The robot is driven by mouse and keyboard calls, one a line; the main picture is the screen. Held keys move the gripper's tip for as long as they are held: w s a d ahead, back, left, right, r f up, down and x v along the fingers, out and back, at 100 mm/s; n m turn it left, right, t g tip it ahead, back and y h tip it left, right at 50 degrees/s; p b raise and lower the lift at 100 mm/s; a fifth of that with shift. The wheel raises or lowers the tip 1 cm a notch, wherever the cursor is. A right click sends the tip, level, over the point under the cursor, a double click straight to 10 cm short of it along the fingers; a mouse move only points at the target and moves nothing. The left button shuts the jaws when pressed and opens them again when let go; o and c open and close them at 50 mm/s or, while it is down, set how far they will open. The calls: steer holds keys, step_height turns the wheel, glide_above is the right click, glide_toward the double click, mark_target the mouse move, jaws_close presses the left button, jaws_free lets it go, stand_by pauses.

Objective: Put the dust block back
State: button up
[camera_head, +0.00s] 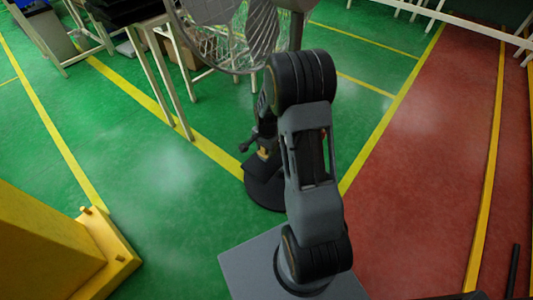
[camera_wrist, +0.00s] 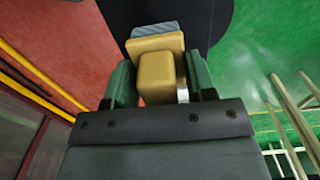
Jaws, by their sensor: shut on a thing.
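The dust block (camera_wrist: 157,75) is tan, with a narrow near part, a wider part beyond it and a grey strip at its far end. My gripper (camera_wrist: 160,66) has its green fingers shut on the narrow part, one on each side. In the head view my gripper (camera_head: 259,143) is behind my raised arm, low over a round black base (camera_head: 266,192). A small orange-tan bit of the block (camera_head: 263,153) shows there. In the wrist view the black base (camera_wrist: 190,14) lies beyond the block. I cannot tell whether the block touches it.
A large caged fan (camera_head: 225,35) stands behind my arm. Pale metal frames (camera_head: 165,75) stand left of it. A yellow post with a base plate (camera_head: 112,250) is at the lower left. Green floor (camera_head: 170,190) is open between them, with a red lane (camera_head: 420,150) at the right.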

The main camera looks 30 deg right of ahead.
mark_target(266, 152)
step_height(266, 152, down, 3)
steer(key=shift+w+d+f+b, duration=0.1)
steer(key=shift+f+b, duration=0.1)
steer(key=shift+b, duration=0.1)
steer(key=o, duration=0.8)
steer(key=shift+r, duration=0.1)
